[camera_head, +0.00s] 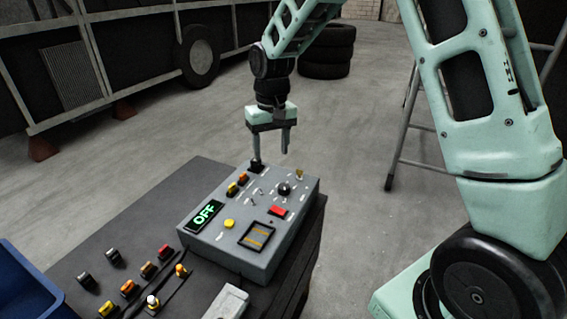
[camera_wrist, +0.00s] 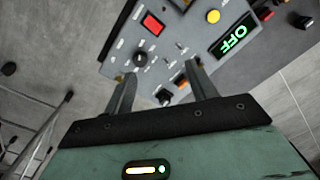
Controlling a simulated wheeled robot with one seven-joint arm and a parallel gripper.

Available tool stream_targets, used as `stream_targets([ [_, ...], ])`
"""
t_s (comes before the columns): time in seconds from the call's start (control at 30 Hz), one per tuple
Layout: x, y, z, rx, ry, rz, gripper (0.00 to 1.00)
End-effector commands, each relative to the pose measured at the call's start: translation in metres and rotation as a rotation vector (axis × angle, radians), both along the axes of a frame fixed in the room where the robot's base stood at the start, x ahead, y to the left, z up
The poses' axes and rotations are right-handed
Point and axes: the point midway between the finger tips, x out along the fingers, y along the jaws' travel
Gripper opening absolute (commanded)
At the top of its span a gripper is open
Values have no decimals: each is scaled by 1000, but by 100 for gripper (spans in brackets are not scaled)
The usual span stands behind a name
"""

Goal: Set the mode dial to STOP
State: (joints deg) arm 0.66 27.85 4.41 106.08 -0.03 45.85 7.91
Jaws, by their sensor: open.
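A grey control box (camera_head: 262,262) stands on a dark bench. A round black knob (camera_head: 284,189) with pale marks around it sits on its right half; it also shows in the wrist view (camera_wrist: 140,60). A second black knob (camera_head: 256,165) sits near the far edge, also in the wrist view (camera_wrist: 163,97). The labels are too small to read, so I cannot tell which is the mode dial, or its setting. My gripper (camera_head: 269,155) is open, pointing down, empty, above the box's far edge. In the wrist view its fingers (camera_wrist: 162,75) are apart, with the second knob between them in the picture.
The box carries a green OFF display (camera_head: 206,215), a red button (camera_head: 277,211), a yellow button (camera_head: 229,223), small toggles and orange switches (camera_head: 238,183). Loose switches (camera_head: 128,288) lie on the bench (camera_head: 75,262). A blue bin (camera_head: 30,290) is at left. A ladder (camera_head: 402,130) stands right.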

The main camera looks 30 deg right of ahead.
Motion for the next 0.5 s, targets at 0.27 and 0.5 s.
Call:
stream_targets([
  [0.27,34,-61,1,-37,8,-121,57],
  [0.5,33,-60,-35,-36,12,-120,57],
])
